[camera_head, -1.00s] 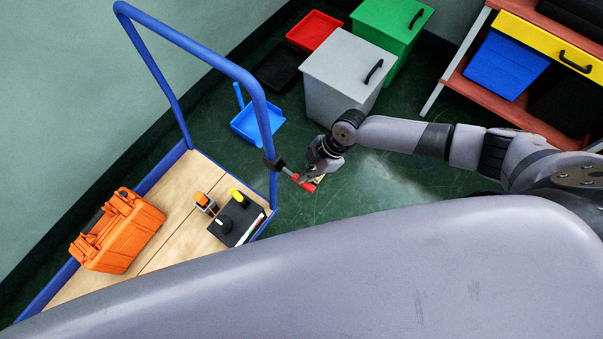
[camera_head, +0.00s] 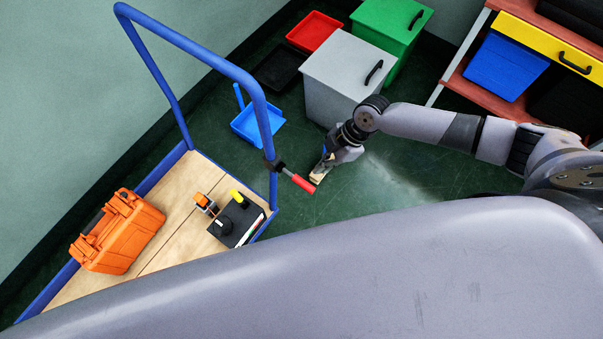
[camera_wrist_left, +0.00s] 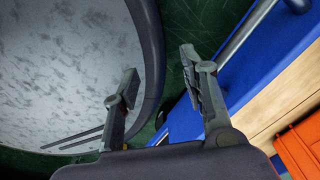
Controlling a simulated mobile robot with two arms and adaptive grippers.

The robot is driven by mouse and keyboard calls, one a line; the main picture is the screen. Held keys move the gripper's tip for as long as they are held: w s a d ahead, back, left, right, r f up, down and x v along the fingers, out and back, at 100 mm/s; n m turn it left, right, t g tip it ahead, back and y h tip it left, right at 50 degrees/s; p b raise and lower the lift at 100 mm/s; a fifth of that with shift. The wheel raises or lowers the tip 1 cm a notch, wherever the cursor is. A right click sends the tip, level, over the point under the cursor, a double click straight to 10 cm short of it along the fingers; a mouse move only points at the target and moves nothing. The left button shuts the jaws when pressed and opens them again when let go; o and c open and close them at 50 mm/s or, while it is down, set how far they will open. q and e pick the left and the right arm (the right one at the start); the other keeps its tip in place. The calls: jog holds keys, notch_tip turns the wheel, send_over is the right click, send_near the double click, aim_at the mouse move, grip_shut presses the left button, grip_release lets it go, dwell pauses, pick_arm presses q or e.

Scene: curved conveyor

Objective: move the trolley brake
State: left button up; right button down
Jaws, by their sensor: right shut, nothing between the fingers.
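The trolley (camera_head: 176,219) has a blue frame and a wooden deck, at the left in the head view. Its brake lever (camera_head: 301,182) has a red grip and a dark clamp on the blue upright, and it points down to the right. My right gripper (camera_head: 319,177) is shut and empty, just right of the red grip, with a small gap visible between them. My left gripper shows only in the left wrist view (camera_wrist_left: 160,95), its two fingers wide apart with nothing between them. Part of the trolley's blue edge (camera_wrist_left: 238,78) is right of these fingers.
An orange case (camera_head: 118,232) and a black control box (camera_head: 236,219) stand on the trolley. A blue dustpan (camera_head: 258,123), a grey bin (camera_head: 342,75) and a green bin (camera_head: 391,28) are behind.

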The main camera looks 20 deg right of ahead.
jog(key=v, duration=0.9)
jog(key=shift+f, duration=0.15)
jog(key=w+d+f+m+t+h, duration=0.1)
jog(key=w+d+f+m+t, duration=0.15)
jog(key=w+f+m, duration=0.55)
jog(key=s+d+f+m+t+h+p, duration=0.1)
jog(key=s+d+f, duration=0.15)
jog(key=f, duration=0.45)
jog(key=s+d+f+m+t+h, duration=0.1)
jog(key=s+f+m, duration=0.1)
jog(key=s+f, duration=0.35)
jog(key=s+a+f+m+g, duration=0.1)
jog(key=s+f, duration=0.4)
jog(key=s, duration=0.5)
jog(key=s+f+m+g+h, duration=0.1)
jog(key=s+f, duration=0.4)
jog(key=s, duration=0.6)
jog(key=s+a+f+m+g+h, duration=0.1)
jog(key=s+f+m, duration=0.2)
jog(key=s+f, duration=0.3)
jog(key=s+p, duration=0.1)
jog(key=s, duration=0.4)
jog(key=shift+a, duration=0.35)
